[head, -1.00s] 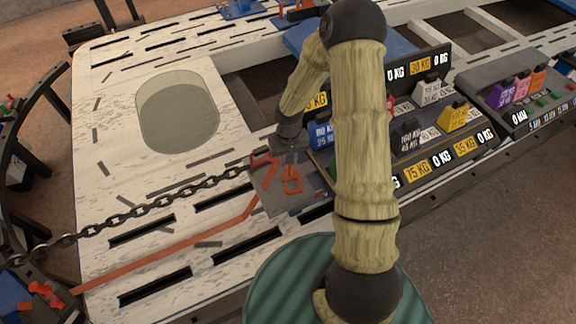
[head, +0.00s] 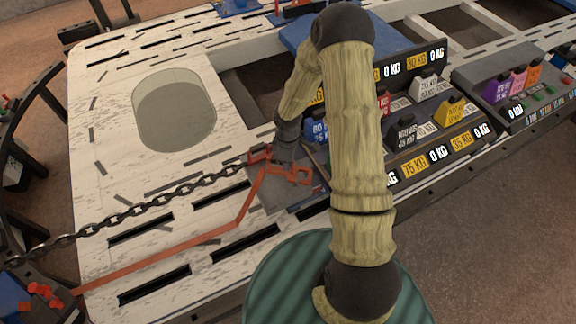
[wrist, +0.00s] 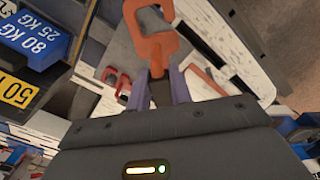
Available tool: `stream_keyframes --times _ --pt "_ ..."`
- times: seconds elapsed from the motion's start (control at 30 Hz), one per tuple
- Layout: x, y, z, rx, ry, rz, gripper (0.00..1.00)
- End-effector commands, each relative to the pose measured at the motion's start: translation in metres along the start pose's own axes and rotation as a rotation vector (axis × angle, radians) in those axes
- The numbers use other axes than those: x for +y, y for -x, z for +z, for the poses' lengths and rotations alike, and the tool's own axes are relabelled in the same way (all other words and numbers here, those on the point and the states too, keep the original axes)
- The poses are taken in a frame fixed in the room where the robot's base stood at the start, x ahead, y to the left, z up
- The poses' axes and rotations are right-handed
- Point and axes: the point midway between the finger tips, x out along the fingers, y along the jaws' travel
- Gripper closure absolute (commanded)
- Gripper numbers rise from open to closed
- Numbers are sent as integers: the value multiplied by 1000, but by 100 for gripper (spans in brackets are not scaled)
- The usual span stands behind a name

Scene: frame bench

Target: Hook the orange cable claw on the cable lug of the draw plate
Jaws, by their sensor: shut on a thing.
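My gripper (wrist: 158,92) is shut on the orange cable claw (wrist: 150,42), whose open hook end points away from the fingers in the wrist view. In the head view the claw (head: 298,174) is just above the grey draw plate (head: 270,198), with the orange cable (head: 170,256) running from it to the lower left. A red fitting (head: 258,154) sits at the plate's left edge, where the chain ends. Red loops (wrist: 112,82) show left of the fingers in the wrist view. I cannot tell which part is the cable lug; the claw looks unhooked.
A dark chain (head: 140,209) stretches left across the slotted white frame (head: 100,170). Weight racks (head: 440,150) with coloured blocks stand to the right of my arm. A glassy oval opening (head: 175,110) lies behind the chain.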

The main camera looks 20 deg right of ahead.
Motion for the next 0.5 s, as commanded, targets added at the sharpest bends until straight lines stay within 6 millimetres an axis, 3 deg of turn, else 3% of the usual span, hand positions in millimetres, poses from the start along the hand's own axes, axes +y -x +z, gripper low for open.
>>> stream_keyframes --times 0.5 --pt "-1 -24 0 2 899 -1 100"
